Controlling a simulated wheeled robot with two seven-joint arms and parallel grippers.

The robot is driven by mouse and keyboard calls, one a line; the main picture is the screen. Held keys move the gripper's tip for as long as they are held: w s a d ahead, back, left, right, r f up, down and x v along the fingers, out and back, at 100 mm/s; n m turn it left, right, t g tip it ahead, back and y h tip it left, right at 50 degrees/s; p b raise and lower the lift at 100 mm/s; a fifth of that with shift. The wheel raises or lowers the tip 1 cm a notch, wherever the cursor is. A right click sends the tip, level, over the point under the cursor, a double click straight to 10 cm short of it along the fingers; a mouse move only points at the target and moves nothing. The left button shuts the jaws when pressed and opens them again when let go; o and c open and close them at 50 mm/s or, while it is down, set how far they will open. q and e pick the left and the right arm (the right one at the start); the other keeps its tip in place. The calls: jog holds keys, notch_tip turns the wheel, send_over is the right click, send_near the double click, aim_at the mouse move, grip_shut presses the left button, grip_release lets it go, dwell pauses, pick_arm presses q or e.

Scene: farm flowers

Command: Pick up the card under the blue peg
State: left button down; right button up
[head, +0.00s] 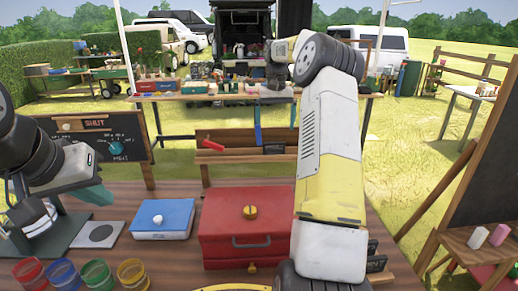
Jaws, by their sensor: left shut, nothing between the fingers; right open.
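I cannot pick out a blue peg or a card under it for sure. A teal round piece (116,148) sits on the chalkboard marked SHUT (90,122) at the left. A wooden rack (245,176) stands mid-view with a red piece (211,145) and a small dark plate (274,149) on it. My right gripper (276,122) reaches forward above the rack, its two blue fingers pointing down and apart, with nothing seen between them. My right arm hides part of the rack's right side. My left gripper (97,196) is shut and empty at the left, above the near table.
On the near table (185,262) are a blue box (163,220), a red box (243,228) and several colored jars (65,275). A far table (180,97) carries small items. A large blackboard (490,160) stands right. Grass lies between.

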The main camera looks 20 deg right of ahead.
aim_at(274, 149)
notch_tip(274, 149, down, 7)
jog(key=shift+r, duration=0.2)
jog(key=c, duration=1.4)
jog(key=shift+r, duration=0.1)
